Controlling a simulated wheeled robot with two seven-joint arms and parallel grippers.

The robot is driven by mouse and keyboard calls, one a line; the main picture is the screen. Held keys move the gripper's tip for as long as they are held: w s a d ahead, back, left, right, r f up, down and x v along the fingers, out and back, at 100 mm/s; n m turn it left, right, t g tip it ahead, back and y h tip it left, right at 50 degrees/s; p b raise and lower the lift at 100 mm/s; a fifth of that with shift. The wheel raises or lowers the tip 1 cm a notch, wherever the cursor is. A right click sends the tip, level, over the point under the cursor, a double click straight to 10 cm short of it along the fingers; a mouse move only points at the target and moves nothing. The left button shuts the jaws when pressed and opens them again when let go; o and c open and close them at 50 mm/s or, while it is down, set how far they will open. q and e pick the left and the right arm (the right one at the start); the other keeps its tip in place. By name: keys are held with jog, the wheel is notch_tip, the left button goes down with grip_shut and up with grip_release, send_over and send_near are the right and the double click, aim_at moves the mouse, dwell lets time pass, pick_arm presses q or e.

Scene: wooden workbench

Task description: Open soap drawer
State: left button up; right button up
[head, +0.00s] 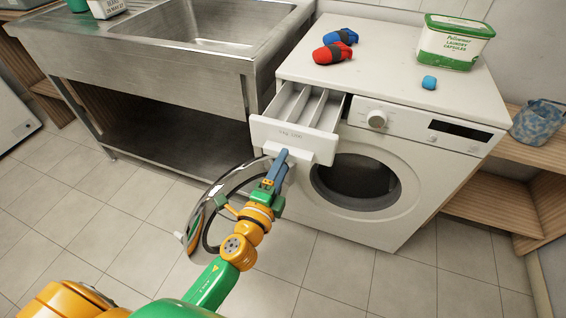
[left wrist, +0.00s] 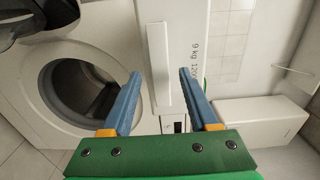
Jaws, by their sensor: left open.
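The soap drawer (head: 293,137) of the white washing machine (head: 403,160) is pulled out, and its compartments show from above. Its white front with printed text also shows in the left wrist view, with a raised handle (left wrist: 159,60) on it. My left gripper (head: 283,157) is at the drawer front, by the handle. In the left wrist view its two blue fingers (left wrist: 160,74) are apart, with the handle's near end between or just beyond the tips; contact cannot be told. My right gripper is in neither view.
The washer's round door (head: 222,187) stands open to the left, close beside my left arm. A steel sink (head: 190,40) stands left of the washer. Red and blue bundles (head: 332,53), a capsule box (head: 452,45) and a blue item (head: 429,82) are on top. The floor is clear.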

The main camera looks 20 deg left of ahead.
pick_arm(q)
jog(key=s+b, duration=0.1)
jog(key=s, duration=0.5)
jog(key=shift+a, duration=0.1)
